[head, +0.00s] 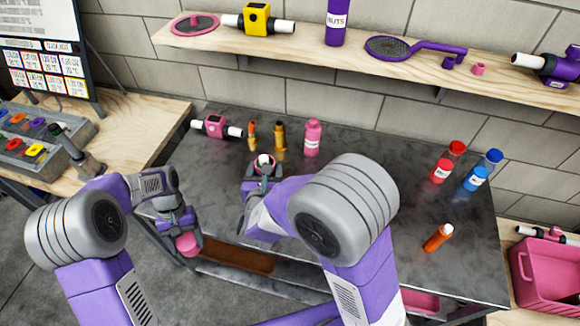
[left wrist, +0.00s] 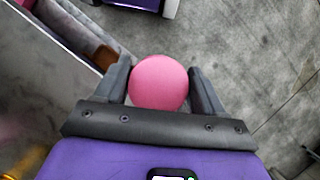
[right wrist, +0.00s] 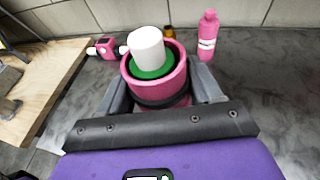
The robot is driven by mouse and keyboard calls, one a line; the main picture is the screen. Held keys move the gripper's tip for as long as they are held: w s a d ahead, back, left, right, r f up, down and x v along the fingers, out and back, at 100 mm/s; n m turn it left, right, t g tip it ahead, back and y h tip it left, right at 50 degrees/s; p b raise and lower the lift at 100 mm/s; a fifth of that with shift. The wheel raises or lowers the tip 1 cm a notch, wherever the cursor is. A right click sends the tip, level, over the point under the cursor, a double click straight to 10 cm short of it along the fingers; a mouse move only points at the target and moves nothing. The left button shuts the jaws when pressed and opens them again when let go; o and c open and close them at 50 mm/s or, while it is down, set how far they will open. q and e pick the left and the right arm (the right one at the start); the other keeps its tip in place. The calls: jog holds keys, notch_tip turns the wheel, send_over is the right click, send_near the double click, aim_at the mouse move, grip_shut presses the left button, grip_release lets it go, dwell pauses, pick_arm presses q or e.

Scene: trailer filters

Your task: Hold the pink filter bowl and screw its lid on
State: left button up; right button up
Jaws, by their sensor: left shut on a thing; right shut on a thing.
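The pink filter bowl (right wrist: 158,88) stands upright on the grey metal table between the fingers of my right gripper (right wrist: 163,95), which is shut on it. The bowl is open at the top. A white cylinder (right wrist: 147,48) with a green ring (right wrist: 153,71) stands inside it. In the head view, the bowl (head: 264,161) is mostly hidden by my right gripper (head: 263,172). My left gripper (left wrist: 159,88) is shut on a round pink lid (left wrist: 159,83). In the head view, this lid (head: 188,245) hangs over the floor off the table's front left edge, apart from the bowl.
On the table (head: 375,170) are a pink filter unit (head: 215,127), a pink bottle (head: 312,138), red (head: 447,162) and blue (head: 483,170) bottles, and an orange tube (head: 438,237). A shelf (head: 310,48) runs above. The table between bowl and coloured bottles is mostly clear.

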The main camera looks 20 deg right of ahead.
jog(key=w+a+r, duration=0.1)
jog(key=a, duration=0.7)
jog(key=shift+w, duration=0.4)
pick_arm(q)
jog(key=w+d+r+n+t+h, duration=0.1)
jog(key=w+d+r+n, duration=0.25)
jog(key=r, duration=0.35)
jog(key=w+d+r+n+h, duration=0.2)
jog(key=w+d+r+n, duration=0.15)
jog(key=r, duration=0.25)
jog(key=w+d+r+n+t+h, duration=0.1)
jog(key=w+d+r+n, duration=0.1)
jog(key=w+r+n, duration=0.4)
jog(key=s+d+r+n+t, duration=0.1)
jog(key=s+d+r+n, duration=0.1)
jog(key=d+r, duration=0.6)
jog(key=shift+s+d+r, duration=0.4)
jog(key=shift+s+r, duration=0.05)
jog(key=shift+s, duration=0.25)
jog(key=shift+f, duration=0.15)
